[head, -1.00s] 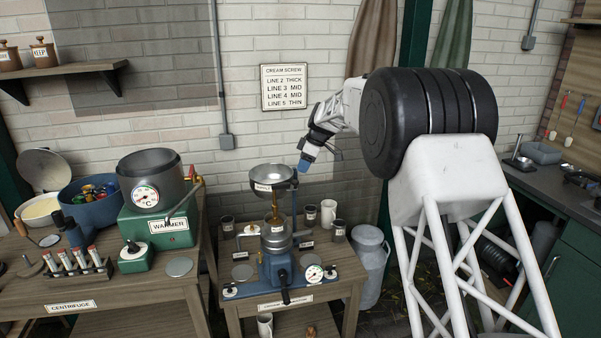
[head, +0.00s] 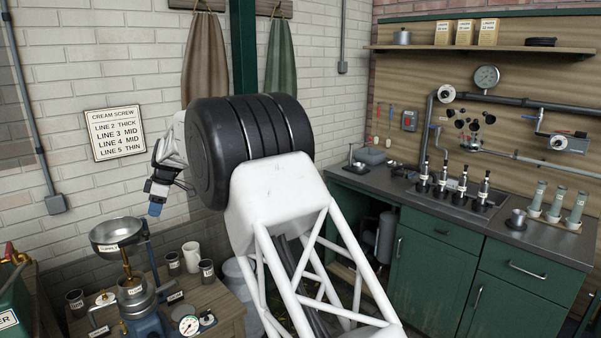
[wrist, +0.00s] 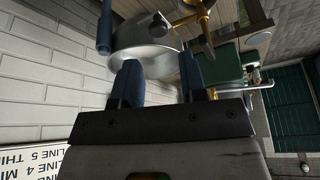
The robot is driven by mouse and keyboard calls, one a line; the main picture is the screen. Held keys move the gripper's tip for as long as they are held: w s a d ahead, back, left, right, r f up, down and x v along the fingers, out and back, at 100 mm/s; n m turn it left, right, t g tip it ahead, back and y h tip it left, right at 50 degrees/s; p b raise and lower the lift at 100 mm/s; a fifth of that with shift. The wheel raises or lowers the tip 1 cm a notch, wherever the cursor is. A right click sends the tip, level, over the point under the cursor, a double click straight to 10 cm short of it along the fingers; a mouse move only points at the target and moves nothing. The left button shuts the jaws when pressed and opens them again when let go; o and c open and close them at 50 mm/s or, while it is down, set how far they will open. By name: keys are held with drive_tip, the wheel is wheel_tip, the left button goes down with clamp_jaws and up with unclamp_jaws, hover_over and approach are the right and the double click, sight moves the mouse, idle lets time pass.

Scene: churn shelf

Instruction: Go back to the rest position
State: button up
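My gripper (head: 156,204) hangs up and to the right of the silver supply bowl (head: 114,233) in the head view, apart from it. In the wrist view my gripper (wrist: 162,82) shows two blue fingers set apart with nothing held between them. A silver vessel (wrist: 150,55) shows beyond the fingers, and I see no contact with it. My arm is folded in front of the brick wall.
The cream screw sign (head: 115,133) hangs on the wall left of my gripper. The separator (head: 137,300) stands on a small wooden table (head: 222,296) with several small cups. At right is a green cabinet (head: 440,270) with a dark countertop.

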drive_tip(key=s+d+r+m+t, duration=0.1)
drive_tip(key=s+d+r+m, duration=0.25)
drive_tip(key=d, duration=0.65)
drive_tip(key=s+d+r+m, duration=0.2)
drive_tip(key=d+r, duration=0.3)
drive_tip(key=d, duration=0.6)
drive_tip(key=s+d+r+m+t, duration=0.15)
drive_tip(key=d+r, duration=0.25)
drive_tip(key=d, duration=0.6)
drive_tip(key=s+d+r+m+h, duration=0.1)
drive_tip(key=s+d+m, duration=0.2)
drive_tip(key=s+d, duration=0.6)
drive_tip(key=s+d+r+m+h, duration=0.15)
drive_tip(key=s+d+m, duration=0.25)
drive_tip(key=s+d, duration=0.55)
drive_tip(key=s+d+f+m+t, duration=0.1)
drive_tip(key=s+d+f+m, duration=0.3)
drive_tip(key=s+d, duration=0.6)
drive_tip(key=s+d+f+m+h, duration=0.1)
drive_tip(key=s+d+f+m, duration=0.3)
drive_tip(key=s+d, duration=0.6)
drive_tip(key=s+f, duration=0.2)
drive_tip(key=s, duration=0.4)
drive_tip(key=shift+s+m+t, duration=0.25)
drive_tip(key=shift+m+t, duration=0.05)
drive_tip(key=shift+t, duration=0.05)
